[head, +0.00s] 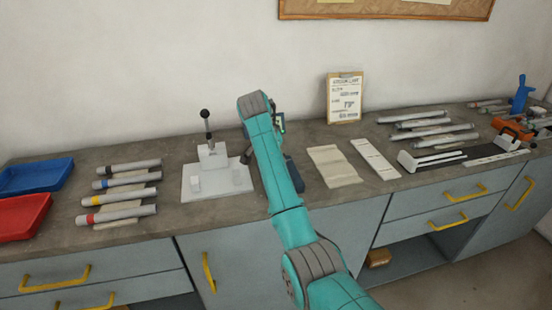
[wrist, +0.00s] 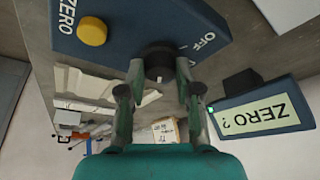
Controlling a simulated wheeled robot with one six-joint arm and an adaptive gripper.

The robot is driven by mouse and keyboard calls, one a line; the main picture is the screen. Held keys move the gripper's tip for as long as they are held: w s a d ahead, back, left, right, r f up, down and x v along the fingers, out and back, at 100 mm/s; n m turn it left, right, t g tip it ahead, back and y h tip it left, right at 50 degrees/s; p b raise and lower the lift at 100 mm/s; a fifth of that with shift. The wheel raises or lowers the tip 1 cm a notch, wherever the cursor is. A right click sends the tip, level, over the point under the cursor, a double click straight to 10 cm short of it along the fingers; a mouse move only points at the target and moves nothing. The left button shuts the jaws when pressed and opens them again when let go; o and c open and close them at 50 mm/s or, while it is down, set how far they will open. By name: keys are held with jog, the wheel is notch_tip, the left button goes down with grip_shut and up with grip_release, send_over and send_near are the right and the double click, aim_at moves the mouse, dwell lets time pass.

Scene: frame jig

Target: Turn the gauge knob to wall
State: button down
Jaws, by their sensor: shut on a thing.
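The gauge is a blue box (wrist: 130,22) with a yellow button (wrist: 92,31) marked ZERO. Its black knob (wrist: 159,55) is at the lower edge of the box in the wrist view, near the printed word OFF. My gripper (wrist: 160,70) has one finger on each side of the knob and is shut on it. A display (wrist: 262,112) reading "ZERO ?" is at the right of the wrist view. In the head view, part of the blue box (head: 294,172) shows beside my arm, which hides the knob and fingertips. No "wall" label is readable.
A white fixture (head: 217,180) with a black-knobbed lever stands left of my arm. Marked tubes (head: 122,186) and red and blue trays lie further left. Pale flat pieces (head: 333,166), a clipboard (head: 345,98) and more tubes are to the right.

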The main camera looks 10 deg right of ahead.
jog(key=shift+f, duration=0.15)
jog(key=c, duration=0.8)
grip_release()
jog(key=v, duration=0.7)
jog(key=shift+a+r, duration=0.1)
jog(key=shift+r, duration=0.15)
